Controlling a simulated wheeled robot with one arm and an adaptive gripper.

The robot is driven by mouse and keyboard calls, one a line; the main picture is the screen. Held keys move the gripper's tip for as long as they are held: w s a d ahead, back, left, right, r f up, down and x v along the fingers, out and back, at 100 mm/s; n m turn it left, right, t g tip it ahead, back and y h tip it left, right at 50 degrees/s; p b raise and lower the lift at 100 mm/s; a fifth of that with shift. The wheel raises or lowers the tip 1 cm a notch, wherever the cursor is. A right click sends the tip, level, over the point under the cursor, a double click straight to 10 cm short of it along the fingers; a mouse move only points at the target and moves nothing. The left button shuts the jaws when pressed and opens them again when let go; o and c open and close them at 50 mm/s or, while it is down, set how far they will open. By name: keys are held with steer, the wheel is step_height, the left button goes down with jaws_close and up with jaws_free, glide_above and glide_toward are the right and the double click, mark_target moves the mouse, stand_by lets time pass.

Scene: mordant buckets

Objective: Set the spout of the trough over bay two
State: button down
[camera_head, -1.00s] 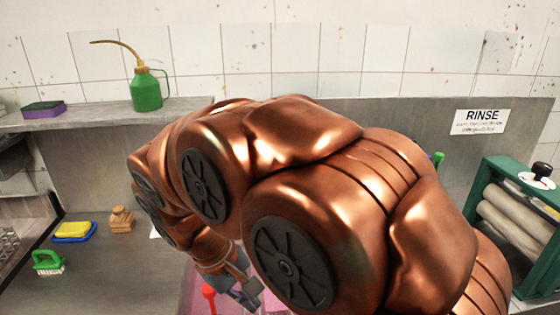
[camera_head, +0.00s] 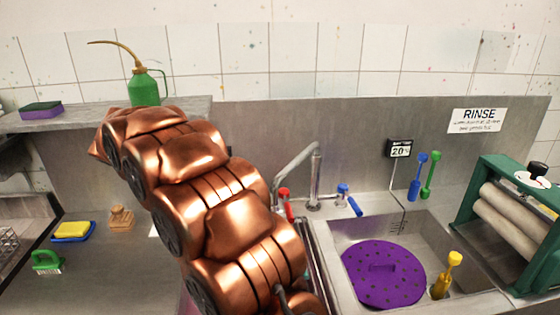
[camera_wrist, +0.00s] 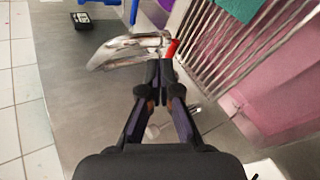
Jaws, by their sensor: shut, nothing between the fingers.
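The silver spout (camera_head: 297,168) rises from the tap on the trough's back ledge and curves left, its tip ending beside my arm in the head view. The tap has a red handle (camera_head: 284,194) and a blue handle (camera_head: 343,190). The trough's right bay (camera_head: 445,228) is visible; my arm hides what lies to its left. In the wrist view my gripper (camera_wrist: 165,70) is shut and empty, its tips close to the spout (camera_wrist: 118,50) and red handle (camera_wrist: 173,48). I cannot tell whether they touch. My gripper is hidden in the head view. No bay number is readable.
A purple perforated disc (camera_head: 383,272) and a yellow tool (camera_head: 446,275) are in the right bay. A green roller wringer (camera_head: 500,225) stands at right. Bars (camera_wrist: 235,45) and a pink basin (camera_wrist: 285,90) show in the wrist view. A green can (camera_head: 145,90) stands on the shelf.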

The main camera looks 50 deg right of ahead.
steer(key=w+d+r+m+g+h, duration=0.35)
steer(key=w+d, duration=0.25)
steer(key=w, duration=0.4)
steer(key=s+d+f+m+b, duration=0.1)
steer(key=s+d+b, duration=0.4)
steer(key=s+d, duration=0.3)
steer(key=shift+d+f+m+h, duration=0.35)
steer(key=shift+d+f+h, duration=0.1)
steer(key=shift+d, duration=0.45)
stand_by(0.6)
